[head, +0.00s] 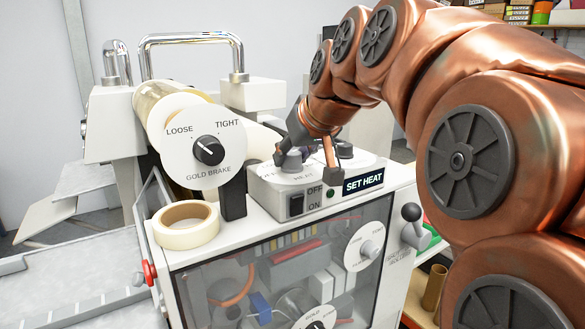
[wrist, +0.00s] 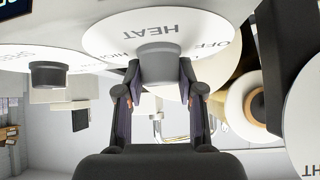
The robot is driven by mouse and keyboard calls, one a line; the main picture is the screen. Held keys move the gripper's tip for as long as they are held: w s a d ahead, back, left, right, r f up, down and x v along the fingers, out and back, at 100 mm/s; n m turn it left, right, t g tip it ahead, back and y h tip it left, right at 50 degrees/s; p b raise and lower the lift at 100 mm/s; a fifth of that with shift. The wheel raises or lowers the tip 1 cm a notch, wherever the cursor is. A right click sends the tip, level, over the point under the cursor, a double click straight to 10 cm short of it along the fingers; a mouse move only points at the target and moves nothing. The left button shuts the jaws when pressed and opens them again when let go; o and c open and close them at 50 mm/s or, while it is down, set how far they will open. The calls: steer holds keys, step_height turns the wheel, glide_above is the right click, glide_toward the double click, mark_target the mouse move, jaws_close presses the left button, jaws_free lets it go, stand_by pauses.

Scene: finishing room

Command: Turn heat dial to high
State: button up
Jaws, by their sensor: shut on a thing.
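The heat dial (head: 291,163) is a grey knob on a round white plate on top of the white control box; part of the word HEAT shows beside it. In the wrist view the heat knob (wrist: 158,64) stands between my two fingers, with HEAT, HIGH and OFF printed upside down around it. My gripper (head: 305,150) reaches down from the upper right and is shut on this knob. The wrist view shows the gripper (wrist: 160,82) with one finger on each side of the knob. I cannot see a pointer mark, so the dial's setting is unclear.
A second knob (wrist: 46,75) sits beside it on its own plate. The gold brake dial (head: 207,150) and a tape roll (head: 186,224) stand close on the left.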

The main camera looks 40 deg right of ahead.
mark_target(292, 153)
steer(key=m+h+b, duration=0.1)
steer(key=m, duration=0.1)
steer(key=m+g+h, duration=0.1)
steer(key=m+h, duration=0.1)
steer(key=m, duration=0.1)
steer(key=shift+f+h+b, duration=0.1)
steer(key=shift+h+b, duration=0.2)
steer(key=shift+b, duration=0.1)
steer(key=shift+g, duration=0.4)
steer(key=o, duration=1.1)
steer(key=shift+o, duration=0.2)
steer(key=shift+r, duration=0.25)
steer(key=shift+r, duration=4.85)
steer(key=shift+a, duration=0.1)
